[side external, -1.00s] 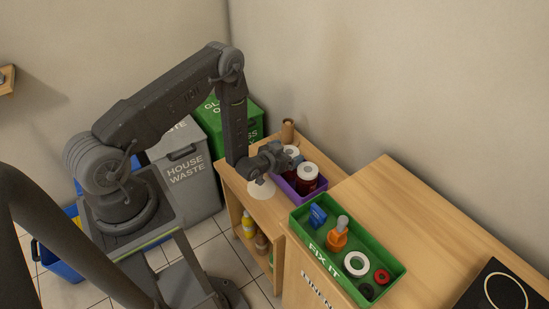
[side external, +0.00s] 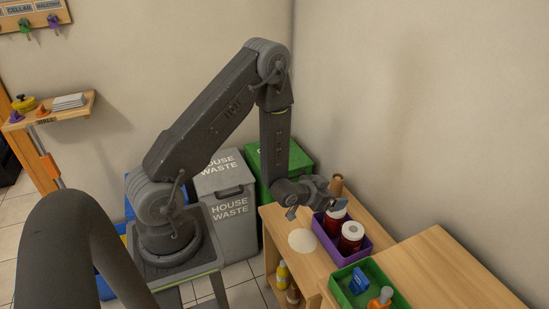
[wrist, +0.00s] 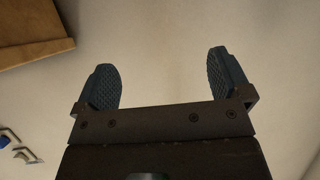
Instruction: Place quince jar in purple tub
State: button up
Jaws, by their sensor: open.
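The purple tub (side external: 365,248) stands on the wooden shelf top. Two dark red jars with pale lids are in it: a nearer jar (side external: 351,238) and a farther jar (side external: 334,222), which my gripper partly hides. I cannot read labels, so I cannot tell whether either is the quince jar. My gripper (side external: 328,201) is above the far left end of the tub, close to the farther jar; I cannot tell if they touch. In the wrist view my gripper (wrist: 172,84) has its two blue fingers wide apart with nothing between them, only pale wall behind.
A pale round disc (side external: 302,241) lies on the shelf top left of the tub. A brown wooden object (side external: 336,185) stands behind. A green tray (side external: 345,291) with small items is at the front right. Bottles (side external: 282,273) stand on the lower shelf. Grey and green bins are behind.

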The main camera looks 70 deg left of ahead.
jog(key=s+d+r+g, duration=0.2)
jog(key=d+r, duration=0.1)
jog(key=r, duration=0.7)
jog(key=s+d+r+g, duration=0.1)
jog(key=s+d+r, duration=0.15)
jog(key=r, duration=0.65)
jog(key=s+d+r+g+h, duration=0.1)
jog(key=s+r, duration=0.3)
jog(key=s, duration=0.5)
jog(key=s+d+r+m+g+h, duration=0.1)
jog(key=s+d+r+g, duration=0.2)
jog(key=s, duration=0.6)
notch_tip(320, 180, up, 2)
jog(key=shift+s+d+r, duration=0.1)
jog(key=shift+s+d, duration=0.2)
jog(key=shift+d, duration=0.05)
